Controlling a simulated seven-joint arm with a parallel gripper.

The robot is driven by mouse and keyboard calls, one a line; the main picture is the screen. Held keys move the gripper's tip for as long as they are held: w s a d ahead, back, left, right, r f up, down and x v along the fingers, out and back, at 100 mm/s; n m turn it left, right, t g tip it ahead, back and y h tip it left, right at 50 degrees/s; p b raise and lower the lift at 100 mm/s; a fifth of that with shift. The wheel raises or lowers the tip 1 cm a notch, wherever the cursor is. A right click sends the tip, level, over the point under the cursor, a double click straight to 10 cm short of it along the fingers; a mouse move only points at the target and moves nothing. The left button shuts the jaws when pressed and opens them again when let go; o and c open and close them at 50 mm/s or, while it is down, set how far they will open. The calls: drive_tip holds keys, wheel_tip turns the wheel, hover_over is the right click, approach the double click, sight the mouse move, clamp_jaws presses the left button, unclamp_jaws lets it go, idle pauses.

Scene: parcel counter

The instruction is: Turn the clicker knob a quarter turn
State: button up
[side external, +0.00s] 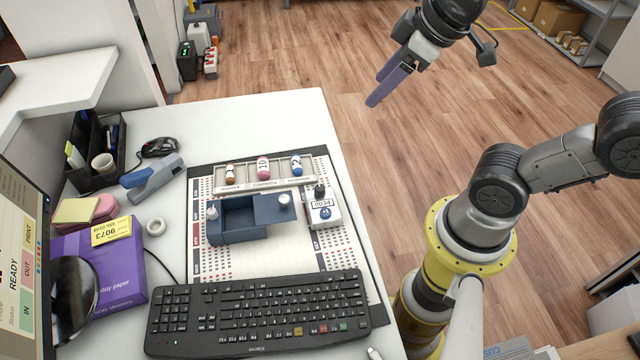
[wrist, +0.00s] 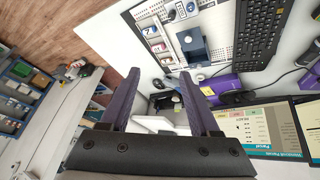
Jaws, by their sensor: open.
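The clicker (side external: 324,220) is a small white box with a "0034" display, on the mat right of the blue box. It has a black knob (side external: 320,191) at its back edge and a round blue button (side external: 326,213) on its face. In the wrist view the clicker (wrist: 190,8) shows small near the top edge. My gripper (side external: 376,90) is open and empty, high above the floor beyond the counter's far right corner, well apart from the clicker. In the wrist view the purple fingers of my gripper (wrist: 159,74) stand wide apart with nothing between them.
A blue box (side external: 230,237) with a part-covering lid sits left of the clicker. A rack (side external: 245,183) of small bottles lies behind. A keyboard (side external: 258,312) is in front. A stapler (side external: 155,180), mouse (side external: 160,147) and purple carton (side external: 98,265) stand left. The counter's far right (side external: 295,115) is clear.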

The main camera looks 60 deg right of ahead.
drive_tip(key=w+f+n+g, duration=0.1)
drive_tip(key=w+f+n, duration=0.15)
drive_tip(key=w, duration=0.25)
drive_tip(key=n+g, duration=0.2)
drive_tip(key=g, duration=0.3)
hover_over(320, 188)
wheel_tip(320, 188, down, 16)
drive_tip(key=shift+m, duration=0.25)
wheel_tip(320, 188, down, 13)
drive_tip(key=shift+r, duration=0.1)
clamp_jaws()
